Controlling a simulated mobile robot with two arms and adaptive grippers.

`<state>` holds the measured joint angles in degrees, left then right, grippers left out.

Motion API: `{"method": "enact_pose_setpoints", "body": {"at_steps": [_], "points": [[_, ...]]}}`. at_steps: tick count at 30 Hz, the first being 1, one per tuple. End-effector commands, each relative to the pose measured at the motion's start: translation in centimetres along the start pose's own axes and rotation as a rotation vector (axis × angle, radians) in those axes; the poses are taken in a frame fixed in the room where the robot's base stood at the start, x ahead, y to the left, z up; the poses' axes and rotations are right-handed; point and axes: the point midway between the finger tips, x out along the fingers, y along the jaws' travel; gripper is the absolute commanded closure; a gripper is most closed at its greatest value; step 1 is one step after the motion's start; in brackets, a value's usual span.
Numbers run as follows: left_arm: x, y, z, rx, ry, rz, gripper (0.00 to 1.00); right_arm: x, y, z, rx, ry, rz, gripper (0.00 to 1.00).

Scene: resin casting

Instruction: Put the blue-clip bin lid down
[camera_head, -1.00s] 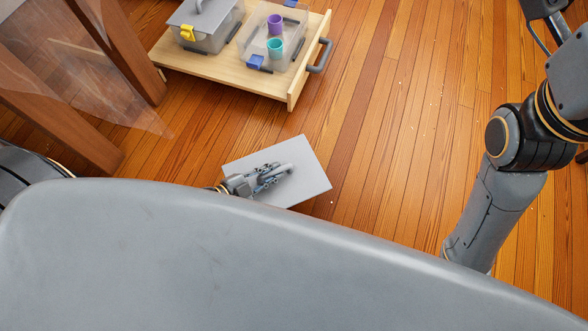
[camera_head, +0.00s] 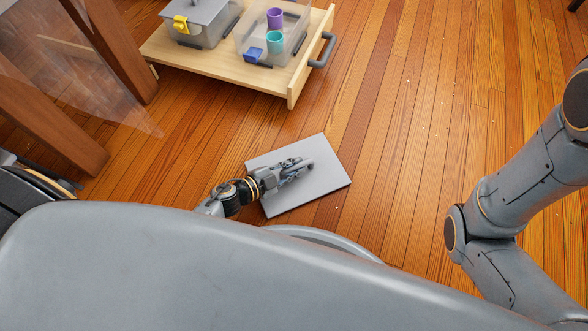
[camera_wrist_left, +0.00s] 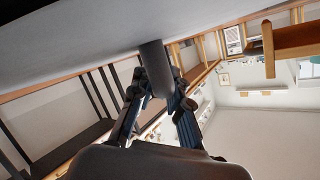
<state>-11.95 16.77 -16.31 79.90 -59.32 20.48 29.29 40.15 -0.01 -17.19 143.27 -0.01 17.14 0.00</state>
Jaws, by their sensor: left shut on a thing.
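My left gripper (camera_head: 292,170) is shut on the handle of a flat grey lid (camera_head: 322,187). The lid is held over the wooden floor; its exact height is hard to tell. In the left wrist view the fingers (camera_wrist_left: 160,100) close around the dark handle (camera_wrist_left: 156,68), and the lid's pale face (camera_wrist_left: 85,58) fills the upper left. The open clear bin with blue clips (camera_head: 253,55) stands in the drawer and holds a purple cup (camera_head: 275,18) and a teal cup (camera_head: 275,42). My right arm shows at the right; its gripper is out of view.
A wooden drawer (camera_head: 215,75) with a grey handle (camera_head: 322,50) is pulled out at the top. A lidded bin with a yellow clip (camera_head: 181,25) stands beside the open bin. A glass-sided wooden frame is at the left. Floor right of the drawer is clear.

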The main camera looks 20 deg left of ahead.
Motion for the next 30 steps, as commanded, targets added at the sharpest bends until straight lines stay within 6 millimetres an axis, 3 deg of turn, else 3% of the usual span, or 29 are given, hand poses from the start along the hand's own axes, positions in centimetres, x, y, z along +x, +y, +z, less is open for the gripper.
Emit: {"method": "enact_pose_setpoints", "body": {"at_steps": [9, 10, 12, 13, 23, 30], "points": [[0.1, 0.1, 0.1, 0.001, 0.001, 0.000, 1.00, -0.1, 0.0, -0.1, 0.000, 0.001, 0.000, 1.00], [0.0, 0.0, 0.1, 0.001, 0.001, 0.000, 0.78, 0.0, 0.0, 0.0, 0.000, 0.001, -0.001, 1.00], [0.0, 0.0, 0.0, 0.001, 0.001, 0.000, 0.64, 0.0, 0.0, 0.0, 0.000, 0.001, -0.001, 1.00], [0.0, 0.0, 0.0, 0.001, 0.001, 0.000, 0.61, 0.0, 0.0, 0.0, 0.000, 0.001, -0.001, 1.00], [-0.1, -0.2, -0.2, 0.001, 0.001, -0.001, 0.61, 0.2, 0.0, 0.1, 0.000, 0.001, -0.001, 1.00], [-3.8, -0.2, -0.5, -0.003, -0.003, 0.001, 0.61, 2.1, 0.4, 0.7, 0.000, 0.001, -0.001, 1.00]]}}
